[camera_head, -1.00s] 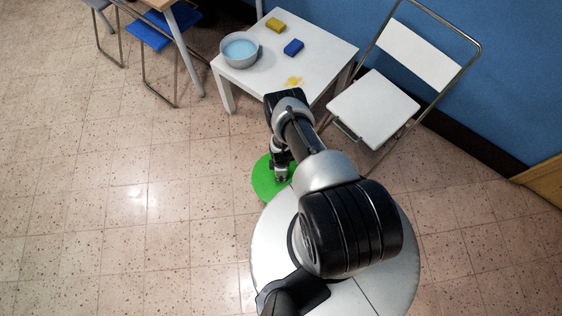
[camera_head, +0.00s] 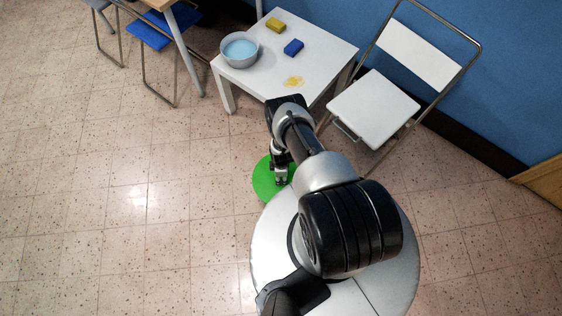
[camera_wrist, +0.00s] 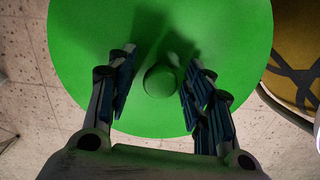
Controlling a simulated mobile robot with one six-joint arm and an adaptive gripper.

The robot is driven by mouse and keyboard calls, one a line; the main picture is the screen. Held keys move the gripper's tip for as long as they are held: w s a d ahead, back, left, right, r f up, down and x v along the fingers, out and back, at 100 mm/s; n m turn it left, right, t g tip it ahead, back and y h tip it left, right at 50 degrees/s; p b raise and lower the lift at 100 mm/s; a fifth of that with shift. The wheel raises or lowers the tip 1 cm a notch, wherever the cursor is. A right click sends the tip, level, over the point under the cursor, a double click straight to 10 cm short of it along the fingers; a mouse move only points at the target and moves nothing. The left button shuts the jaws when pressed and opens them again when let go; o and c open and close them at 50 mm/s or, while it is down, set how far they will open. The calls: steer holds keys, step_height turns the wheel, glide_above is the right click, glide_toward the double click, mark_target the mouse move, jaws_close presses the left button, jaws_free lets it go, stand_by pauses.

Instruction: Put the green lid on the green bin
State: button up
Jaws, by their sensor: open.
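The green lid (camera_head: 264,182) is a flat round disc in front of my base, low down in the head view. It fills much of the wrist view (camera_wrist: 95,40), with a round green knob (camera_wrist: 160,81) at its middle. My gripper (camera_head: 281,182) is over the lid, pointing down. In the wrist view my gripper (camera_wrist: 158,82) is open, with one finger on each side of the knob and gaps on both sides. I cannot tell what is under the lid, and no separate green bin shows.
A round yellow-brown thing with dark bands (camera_wrist: 296,50) is beside the lid in the wrist view. A white table (camera_head: 325,55) with a bowl (camera_head: 240,50) and sponges stands behind, next to a white folding chair (camera_head: 373,108). The tiled floor at left is clear.

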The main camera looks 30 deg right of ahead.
steer(key=shift+r, duration=0.15)
step_height(320, 180, up, 12)
stand_by(0.7)
stand_by(0.5)
